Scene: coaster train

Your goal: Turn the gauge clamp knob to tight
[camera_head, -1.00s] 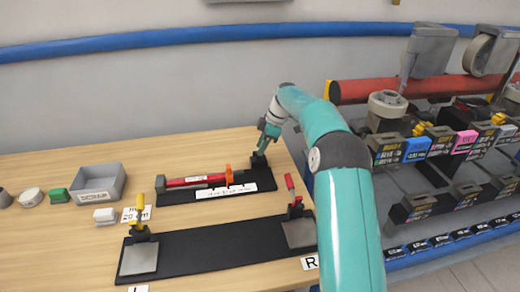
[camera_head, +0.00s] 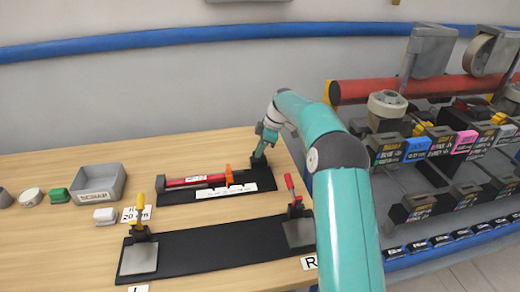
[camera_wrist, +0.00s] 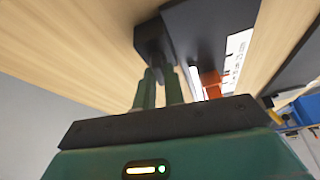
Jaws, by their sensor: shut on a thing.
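The gauge is a black base (camera_head: 172,196) on the wooden bench, with a red bar (camera_head: 205,181), an orange piece (camera_head: 229,175) standing across it and a white scale strip (camera_head: 228,191). At its right end is a dark end block (camera_head: 259,163), also seen in the wrist view (camera_wrist: 150,36). My gripper (camera_head: 259,152) comes down on this end block. In the wrist view my gripper (camera_wrist: 161,76) has its two fingers close together, shut on the clamp knob at the block. The knob is mostly hidden between the fingers, so its angle cannot be told.
A long black plate (camera_head: 215,244) in front carries a yellow-handled clamp (camera_head: 140,222) and a red-handled clamp (camera_head: 292,197). A grey scrap bin (camera_head: 98,184) and small pieces stand at the left. A rack of labelled bins (camera_head: 430,150) is at the right.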

